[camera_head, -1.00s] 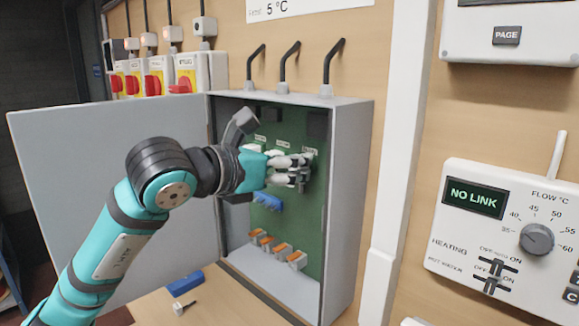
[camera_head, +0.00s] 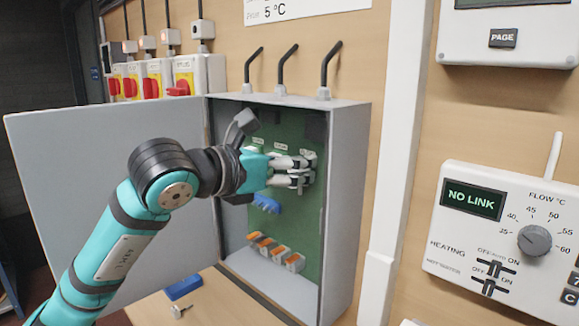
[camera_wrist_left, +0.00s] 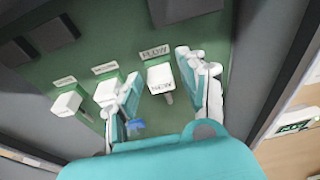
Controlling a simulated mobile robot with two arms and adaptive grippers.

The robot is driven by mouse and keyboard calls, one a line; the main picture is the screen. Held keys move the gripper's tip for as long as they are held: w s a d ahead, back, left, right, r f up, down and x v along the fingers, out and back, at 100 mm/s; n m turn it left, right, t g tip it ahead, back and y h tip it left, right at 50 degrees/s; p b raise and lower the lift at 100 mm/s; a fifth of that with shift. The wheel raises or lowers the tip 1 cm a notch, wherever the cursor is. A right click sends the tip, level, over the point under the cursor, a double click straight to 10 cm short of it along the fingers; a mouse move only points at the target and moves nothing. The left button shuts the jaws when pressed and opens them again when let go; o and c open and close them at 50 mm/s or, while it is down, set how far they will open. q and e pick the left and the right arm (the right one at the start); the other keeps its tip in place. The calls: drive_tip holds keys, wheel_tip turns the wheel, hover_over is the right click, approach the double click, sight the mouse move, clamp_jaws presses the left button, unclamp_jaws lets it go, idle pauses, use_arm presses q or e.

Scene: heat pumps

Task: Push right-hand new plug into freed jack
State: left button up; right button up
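A white plug marked NEW (camera_wrist_left: 160,79) sits at the right end of a row of three white pieces, just below the FLOW label (camera_wrist_left: 155,53). My left gripper (camera_wrist_left: 160,75) is around this plug, one finger on each side. In the left wrist view a gap shows between the plug and both fingers. In the head view my left gripper (camera_head: 307,171) is at the green board (camera_head: 300,225) inside the open grey box, and its fingers hide the plug. How deep the plug sits in its jack cannot be told. My right gripper is not in view.
Two more white pieces, the middle (camera_wrist_left: 106,90) and left (camera_wrist_left: 68,103), stand beside it. A blue block (camera_head: 265,203) and orange-topped connectors (camera_head: 294,262) are lower on the board. Another blue block (camera_head: 183,288) lies on the ledge outside. The box's right wall (camera_head: 343,200) is close to the gripper.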

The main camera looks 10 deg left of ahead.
use_arm(q)
drive_tip(key=shift+s+a, duration=0.1)
idle(0.4)
drive_tip(key=f+b+v, duration=0.1)
drive_tip(key=b+v, duration=0.1)
drive_tip(key=v, duration=0.4)
drive_tip(key=f+b+v, duration=0.1)
drive_tip(key=b+v, duration=0.2)
drive_tip(key=v, duration=0.4)
drive_tip(key=shift+s+a+f, duration=0.25)
drive_tip(key=shift+s+f, duration=0.05)
drive_tip(key=shift+s, duration=0.25)
idle(0.5)
